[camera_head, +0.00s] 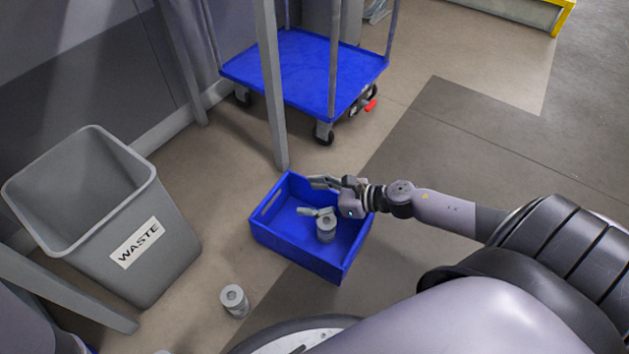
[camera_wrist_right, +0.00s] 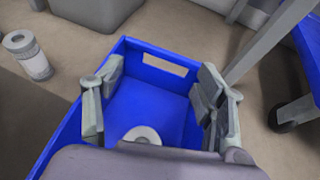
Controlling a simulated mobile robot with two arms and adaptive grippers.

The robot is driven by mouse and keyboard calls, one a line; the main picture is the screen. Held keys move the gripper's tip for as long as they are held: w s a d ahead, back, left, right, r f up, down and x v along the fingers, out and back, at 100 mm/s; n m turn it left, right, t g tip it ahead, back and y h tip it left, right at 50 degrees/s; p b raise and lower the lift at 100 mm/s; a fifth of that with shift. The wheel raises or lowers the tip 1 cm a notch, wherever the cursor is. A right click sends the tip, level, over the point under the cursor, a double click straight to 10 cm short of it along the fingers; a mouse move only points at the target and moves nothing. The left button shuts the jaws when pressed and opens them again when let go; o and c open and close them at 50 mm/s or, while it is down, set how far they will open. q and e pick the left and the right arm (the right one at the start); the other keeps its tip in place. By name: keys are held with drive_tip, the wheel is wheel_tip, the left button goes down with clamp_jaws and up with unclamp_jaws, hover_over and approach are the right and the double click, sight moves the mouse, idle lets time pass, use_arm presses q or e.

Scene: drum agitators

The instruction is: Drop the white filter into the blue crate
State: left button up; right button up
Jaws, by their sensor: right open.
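The blue crate (camera_head: 296,247) stands on the floor in the middle of the head view, and it fills the middle of the right wrist view (camera_wrist_right: 68,140). My right gripper (camera_head: 318,197) is over the crate with its fingers spread wide apart and empty (camera_wrist_right: 155,95). A whitish cylindrical filter with a hole in its top (camera_head: 326,230) shows upright within the crate, below the fingers. In the wrist view only its ring-shaped top (camera_wrist_right: 142,135) shows, the rest hidden by the gripper body. I cannot tell whether it touches the crate bottom. My left gripper is out of view.
A similar cylinder (camera_head: 235,301) stands on the floor outside the crate, also in the wrist view (camera_wrist_right: 28,56). A grey waste bin (camera_head: 165,255) stands left. A blue cart (camera_head: 305,70) with a grey post (camera_head: 271,90) is behind the crate. Floor to the right is clear.

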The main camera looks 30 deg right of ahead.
drive_tip(key=v, duration=0.9)
drive_tip(key=shift+s+d, duration=0.15)
drive_tip(key=shift+s, duration=0.05)
drive_tip(key=shift+r, duration=0.15)
